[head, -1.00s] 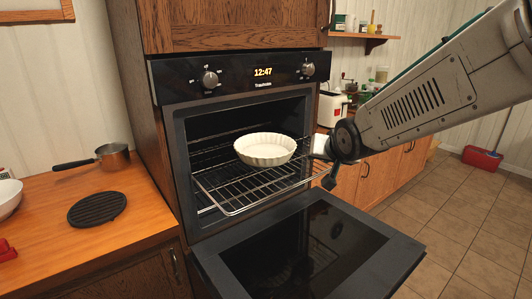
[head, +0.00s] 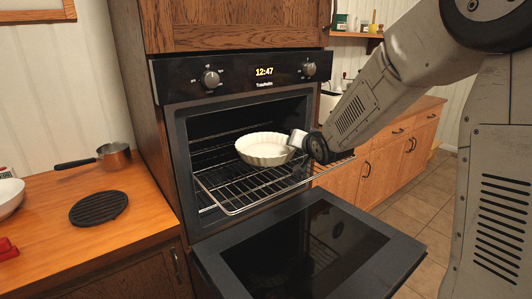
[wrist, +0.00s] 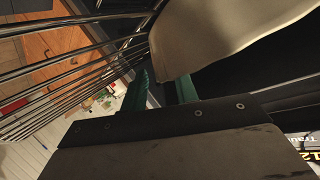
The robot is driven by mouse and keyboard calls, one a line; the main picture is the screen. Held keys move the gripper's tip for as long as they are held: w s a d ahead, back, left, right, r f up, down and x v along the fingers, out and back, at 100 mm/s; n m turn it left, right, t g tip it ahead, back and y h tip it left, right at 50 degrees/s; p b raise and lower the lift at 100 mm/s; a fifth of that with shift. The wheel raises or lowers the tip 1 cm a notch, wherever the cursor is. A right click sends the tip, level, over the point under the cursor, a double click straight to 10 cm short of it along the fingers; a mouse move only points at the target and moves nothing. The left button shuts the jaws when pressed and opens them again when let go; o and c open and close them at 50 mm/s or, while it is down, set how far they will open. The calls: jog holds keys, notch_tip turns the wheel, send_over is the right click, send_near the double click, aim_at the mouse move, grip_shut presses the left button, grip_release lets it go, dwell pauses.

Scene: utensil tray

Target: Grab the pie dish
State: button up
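The white fluted pie dish (head: 265,149) sits upright on the pulled-out oven rack (head: 240,192), and it looks empty. My gripper (head: 297,140) is at the dish's right edge, reaching in from the right. In the wrist view the pale dish wall (wrist: 205,38) fills the upper middle. The two green fingers of my gripper (wrist: 160,88) stand apart there, with the dish's edge at the gap between them. I cannot tell whether either finger touches the dish.
The oven door (head: 305,245) hangs open below the rack. The dark oven cavity and control panel (head: 240,74) are behind and above the dish. On the left counter are a copper saucepan (head: 114,156) and a black trivet (head: 98,208).

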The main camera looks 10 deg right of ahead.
jog(key=shift+w, duration=0.1)
grip_shut()
dwell(1.4)
